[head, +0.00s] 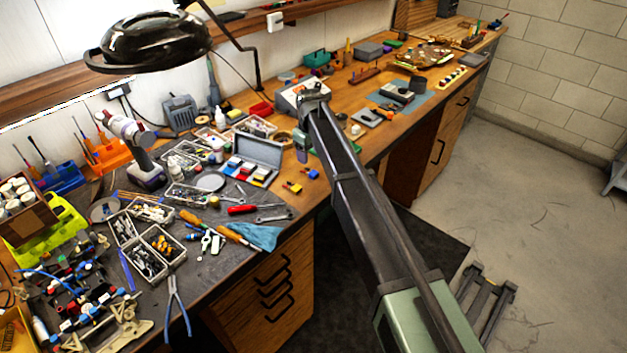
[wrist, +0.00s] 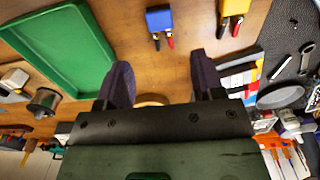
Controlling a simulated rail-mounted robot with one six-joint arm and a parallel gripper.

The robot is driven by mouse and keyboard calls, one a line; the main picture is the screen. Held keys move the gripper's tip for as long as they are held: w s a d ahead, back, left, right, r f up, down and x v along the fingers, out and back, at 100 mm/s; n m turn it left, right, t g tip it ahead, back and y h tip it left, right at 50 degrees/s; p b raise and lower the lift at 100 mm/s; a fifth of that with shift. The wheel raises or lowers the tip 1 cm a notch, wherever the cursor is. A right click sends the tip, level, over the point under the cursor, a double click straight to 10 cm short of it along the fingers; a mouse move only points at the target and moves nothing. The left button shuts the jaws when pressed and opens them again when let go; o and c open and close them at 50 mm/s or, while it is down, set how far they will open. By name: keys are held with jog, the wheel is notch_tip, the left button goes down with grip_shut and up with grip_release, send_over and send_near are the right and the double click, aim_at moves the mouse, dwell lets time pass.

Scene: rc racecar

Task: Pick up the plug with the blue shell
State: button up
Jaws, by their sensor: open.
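The plug with the blue shell (wrist: 158,19) lies on the wooden bench top in the wrist view, near the top middle, with a dark lead and a red lead pointing toward my gripper. My gripper (wrist: 164,76) is open, with its two dark fingers spread and nothing held between them. The plug is beyond the fingertips and apart from them. A plug with a yellow shell (wrist: 235,8) lies to the right of the blue one, partly cut off at the top edge. In the head view my arm reaches over the bench and the fingers are hard to make out.
A green tray (wrist: 103,52) lies left of the blue plug. A dark mat (wrist: 298,20) with a wrench is at the right. In the head view, a grey case (head: 258,150), tool bins and a blue cloth (head: 258,237) crowd the left bench. Bare wood surrounds the plugs.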

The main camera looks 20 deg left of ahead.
aim_at(311, 172)
jog(key=f+b, duration=0.2)
jog(key=f, duration=0.1)
jog(key=f+b, duration=0.3)
jog(key=f, duration=0.1)
jog(key=shift+s+d+b, duration=0.15)
jog(key=shift+s+b, duration=0.05)
jog(key=shift+b, duration=0.1)
jog(key=shift+r, duration=0.2)
jog(key=c, duration=1)
notch_tip(311, 172, up, 20)
jog(key=p, duration=2)
